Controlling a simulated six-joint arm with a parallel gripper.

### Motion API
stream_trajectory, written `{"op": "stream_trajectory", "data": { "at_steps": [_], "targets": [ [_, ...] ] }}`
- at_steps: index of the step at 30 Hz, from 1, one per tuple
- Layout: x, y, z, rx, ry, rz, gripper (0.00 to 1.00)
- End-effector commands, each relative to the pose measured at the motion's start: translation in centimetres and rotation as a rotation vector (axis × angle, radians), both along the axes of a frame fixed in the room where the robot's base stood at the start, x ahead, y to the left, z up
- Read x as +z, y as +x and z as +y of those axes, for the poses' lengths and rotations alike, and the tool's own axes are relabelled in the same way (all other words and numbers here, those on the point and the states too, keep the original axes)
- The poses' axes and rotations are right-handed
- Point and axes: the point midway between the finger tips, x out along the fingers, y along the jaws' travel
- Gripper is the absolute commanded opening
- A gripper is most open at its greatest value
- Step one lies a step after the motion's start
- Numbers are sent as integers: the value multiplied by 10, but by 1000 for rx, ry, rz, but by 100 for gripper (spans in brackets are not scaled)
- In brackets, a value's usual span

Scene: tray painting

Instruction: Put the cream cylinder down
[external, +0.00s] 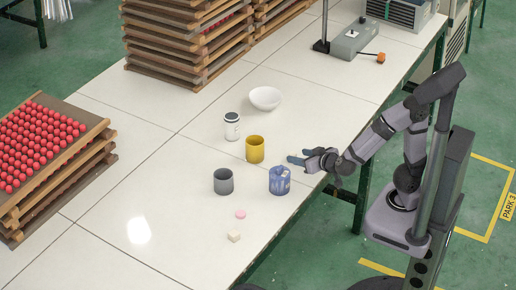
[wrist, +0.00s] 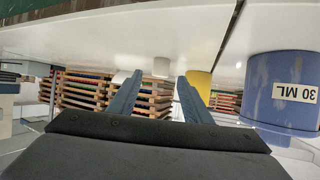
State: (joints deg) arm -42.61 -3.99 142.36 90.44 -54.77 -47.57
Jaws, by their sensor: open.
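A small cream piece (external: 233,236) lies on the table near its front edge in the external view. It looks blocky, and I cannot tell whether it is the cream cylinder. No other clear cream cylinder shows. My gripper (external: 297,157) is above the table's right edge, well away from the cream piece. In the wrist view my gripper (wrist: 160,77) has its two blue fingers apart, with nothing held between them. The cream piece does not show in the wrist view.
A pink disc (external: 240,214) lies near the cream piece. The table's left-front area is clear.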

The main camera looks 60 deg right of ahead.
Motion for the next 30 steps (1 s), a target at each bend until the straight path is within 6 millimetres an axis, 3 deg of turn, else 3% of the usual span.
{"op": "stream_trajectory", "data": {
  "at_steps": [5,15,25,30],
  "targets": [
    [-5,6,-3,-2,0,0,45],
    [-22,39,-16,-2,0,0,45],
    [-22,43,-17,1,0,0,45],
    [-22,43,-17,0,0,0,7]
  ]
}}
